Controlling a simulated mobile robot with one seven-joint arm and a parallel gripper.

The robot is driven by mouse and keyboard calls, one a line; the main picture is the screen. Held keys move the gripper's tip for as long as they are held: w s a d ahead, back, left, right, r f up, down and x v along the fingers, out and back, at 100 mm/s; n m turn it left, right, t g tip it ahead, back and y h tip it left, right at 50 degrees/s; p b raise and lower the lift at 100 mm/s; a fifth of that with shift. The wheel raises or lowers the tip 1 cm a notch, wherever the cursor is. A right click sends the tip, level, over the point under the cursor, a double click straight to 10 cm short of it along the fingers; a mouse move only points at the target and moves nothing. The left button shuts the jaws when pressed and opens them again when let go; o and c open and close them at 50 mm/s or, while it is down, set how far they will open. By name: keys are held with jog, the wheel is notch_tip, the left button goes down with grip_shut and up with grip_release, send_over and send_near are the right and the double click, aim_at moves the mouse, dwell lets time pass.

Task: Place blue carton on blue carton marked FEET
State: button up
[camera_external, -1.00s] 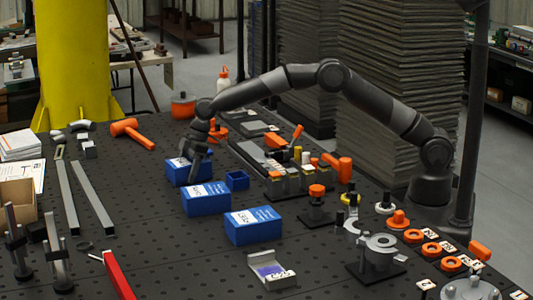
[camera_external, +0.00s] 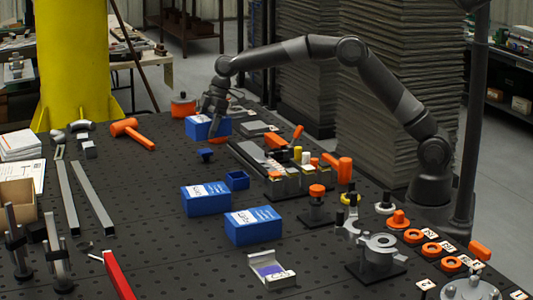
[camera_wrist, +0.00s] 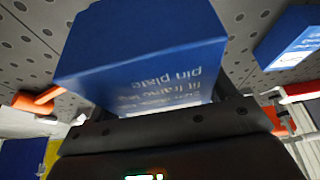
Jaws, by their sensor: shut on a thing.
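My gripper (camera_external: 214,112) is shut on a blue carton (camera_external: 200,128) with a white label, held above the far part of the bench. In the wrist view the held carton (camera_wrist: 140,45) fills the upper middle, its printing upside down and reading in part "pin plate". Two more blue cartons rest on the bench nearer the camera: a left one (camera_external: 206,204) and a right one (camera_external: 253,231), both with white labels on top. Their words are too small to read, so I cannot tell which is marked FEET. One blue carton (camera_wrist: 292,35) shows at the wrist view's right.
A small open blue bin (camera_external: 237,180) stands behind the left carton. A small dark blue piece (camera_external: 205,155) lies below the held carton. An orange mallet (camera_external: 131,132) and steel bars (camera_external: 92,198) lie left. A tool rack (camera_external: 285,175) stands right.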

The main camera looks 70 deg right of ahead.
jog(key=s+a+r+n, duration=0.1)
jog(key=s+a+r, duration=0.1)
jog(key=s+a, duration=0.4)
jog(key=s+a+r+n, duration=0.1)
jog(key=s+a, duration=0.4)
jog(key=a, duration=0.4)
jog(key=n+g, duration=0.1)
jog(key=n, duration=0.1)
send_over(248, 218)
jog(key=d, duration=0.2)
jog(key=f, duration=0.3)
jog(key=shift+s+a+f+y, duration=0.1)
jog(key=shift+a+f+y, duration=0.1)
jog(key=shift+f+y, duration=0.15)
jog(key=shift+s+a+f, duration=0.1)
jog(key=shift+a+f, duration=0.2)
jog(key=shift+f+m, duration=0.3)
jog(key=shift+f, duration=1.55)
jog(key=shift+f, duration=0.2)
jog(key=o, duration=1.1)
jog(key=shift+o, duration=0.2)
